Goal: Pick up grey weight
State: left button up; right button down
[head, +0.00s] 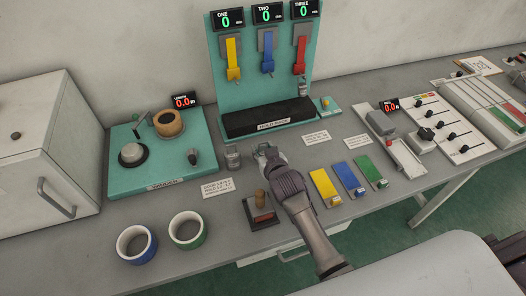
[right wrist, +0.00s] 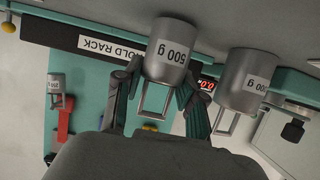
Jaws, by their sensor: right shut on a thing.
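My right gripper (head: 264,153) is over the bench, in front of the rack's black base. In the right wrist view its fingers (right wrist: 158,92) are shut on a grey weight (right wrist: 168,52) marked 500 g, around its handle end. In the head view the gripper mostly hides this weight, and I cannot tell whether it touches the bench. A second grey weight (head: 233,157) stands just left of the gripper, apart from it, and also shows in the right wrist view (right wrist: 245,80). A smaller grey weight (head: 303,89) hangs below the red strip. My left gripper is not in view.
The teal rack (head: 240,95) with yellow, blue and red strips stands behind. A winder board (head: 135,180) is at left, with two tape rolls (head: 188,230) in front. A stamp (head: 261,212) and coloured plates (head: 325,186) lie near my right arm.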

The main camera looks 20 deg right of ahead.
jog(key=shift+w+r, duration=0.1)
jog(key=shift+r, duration=0.5)
notch_tip(320, 180, up, 3)
jog(key=shift+f+b, duration=0.1)
jog(key=shift+b, duration=0.25)
jog(key=s+d+r+b, duration=0.1)
jog(key=s+d+r, duration=0.5)
jog(key=d, duration=0.4)
jog(key=shift+s+r, duration=0.2)
jog(key=shift+r, duration=0.15)
